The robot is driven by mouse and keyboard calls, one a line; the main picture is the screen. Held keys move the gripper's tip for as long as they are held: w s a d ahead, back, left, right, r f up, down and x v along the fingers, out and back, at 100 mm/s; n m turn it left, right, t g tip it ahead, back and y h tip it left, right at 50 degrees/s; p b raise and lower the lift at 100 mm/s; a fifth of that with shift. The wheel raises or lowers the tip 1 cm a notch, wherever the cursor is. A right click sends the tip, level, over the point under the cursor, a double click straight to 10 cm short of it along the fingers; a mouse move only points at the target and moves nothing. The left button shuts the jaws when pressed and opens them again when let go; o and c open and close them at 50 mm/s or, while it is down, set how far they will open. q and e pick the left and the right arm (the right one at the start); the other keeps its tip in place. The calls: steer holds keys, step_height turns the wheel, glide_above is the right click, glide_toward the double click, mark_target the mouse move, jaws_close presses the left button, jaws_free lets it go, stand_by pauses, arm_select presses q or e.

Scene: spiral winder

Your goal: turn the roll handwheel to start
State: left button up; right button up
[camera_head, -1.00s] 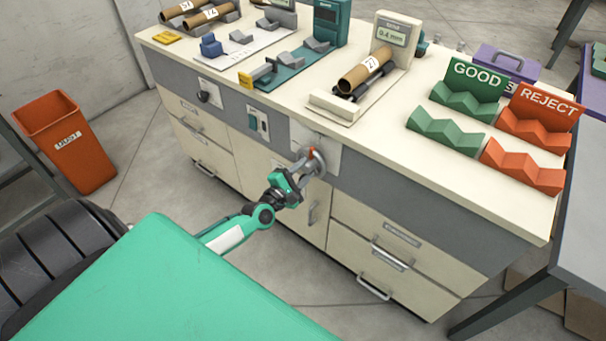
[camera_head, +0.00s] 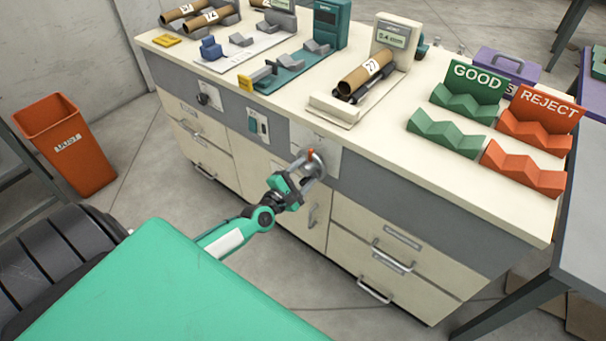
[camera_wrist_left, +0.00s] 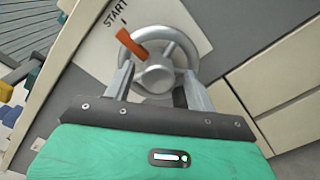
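The roll handwheel (camera_head: 313,163) is a grey metal wheel on a light plate on the front of the cabinet. In the left wrist view the handwheel (camera_wrist_left: 178,42) has a round hub and an orange piece (camera_wrist_left: 132,43) at its upper left, below the word START (camera_wrist_left: 115,13). My left gripper (camera_head: 307,172) is at the wheel. In the left wrist view the fingers of my left gripper (camera_wrist_left: 158,80) stand apart, one on each side of the hub, over the lower part of the wheel. I cannot tell whether they touch the rim. My right gripper is not in view.
The cream cabinet top (camera_head: 270,105) holds a cardboard roll (camera_head: 366,74) on a gauge stand, plus GOOD (camera_head: 447,131) and REJECT (camera_head: 522,167) racks. A black knob (camera_head: 204,98) and a switch plate (camera_head: 258,124) sit left of the wheel. An orange bin (camera_head: 85,165) stands at left.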

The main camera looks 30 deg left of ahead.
arm_select(q)
steer(key=shift+s, duration=0.35)
steer(key=s+a+b, duration=0.1)
steer(key=s, duration=1.2)
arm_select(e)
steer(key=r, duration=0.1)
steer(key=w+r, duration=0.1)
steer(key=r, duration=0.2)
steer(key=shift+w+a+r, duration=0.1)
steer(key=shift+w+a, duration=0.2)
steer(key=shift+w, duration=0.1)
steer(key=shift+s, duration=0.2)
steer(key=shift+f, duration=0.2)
